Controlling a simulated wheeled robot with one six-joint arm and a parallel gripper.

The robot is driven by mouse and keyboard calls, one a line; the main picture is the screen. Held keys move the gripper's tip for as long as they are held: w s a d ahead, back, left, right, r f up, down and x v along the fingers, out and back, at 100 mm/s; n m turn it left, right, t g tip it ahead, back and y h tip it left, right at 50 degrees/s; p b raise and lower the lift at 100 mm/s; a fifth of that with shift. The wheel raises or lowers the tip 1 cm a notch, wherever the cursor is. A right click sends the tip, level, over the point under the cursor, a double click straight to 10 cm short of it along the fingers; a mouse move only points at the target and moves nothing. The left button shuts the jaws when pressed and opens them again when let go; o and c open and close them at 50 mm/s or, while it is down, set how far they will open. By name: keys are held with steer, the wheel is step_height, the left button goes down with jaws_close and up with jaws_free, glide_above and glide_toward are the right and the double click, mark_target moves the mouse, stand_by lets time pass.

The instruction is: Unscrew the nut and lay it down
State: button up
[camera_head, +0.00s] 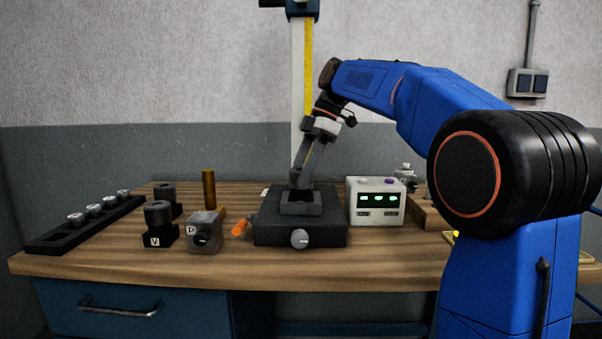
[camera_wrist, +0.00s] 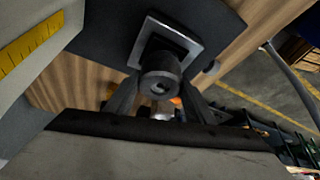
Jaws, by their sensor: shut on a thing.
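My gripper (camera_head: 301,181) points down at the top of a black fixture block (camera_head: 300,229) with a round grey knob on its front. In the wrist view my gripper (camera_wrist: 160,84) has one finger on each side of a dark grey round part (camera_wrist: 161,78) with a hole in its middle, and is shut on it. This part looks like the nut. It sits over a light square plate (camera_wrist: 187,44) on the fixture. Its thread and underside are hidden.
A white readout box (camera_head: 377,203) with green digits stands close right of the fixture. To the left are an orange-handled tool (camera_head: 241,228), a grey block marked D (camera_head: 204,233), a block marked V (camera_head: 160,235), a brass rod (camera_head: 209,190) and a black rack (camera_head: 60,240). The front table strip is clear.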

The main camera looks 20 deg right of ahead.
steer(key=n+g, duration=0.1)
steer(key=n, duration=0.2)
steer(key=shift+f+g, duration=0.15)
steer(key=shift+g, duration=0.15)
steer(key=shift+n, duration=0.3)
steer(key=shift+n+g+h, duration=0.3)
steer(key=shift+n+g, duration=0.1)
steer(key=shift+n, duration=0.6)
steer(key=o, duration=1.2)
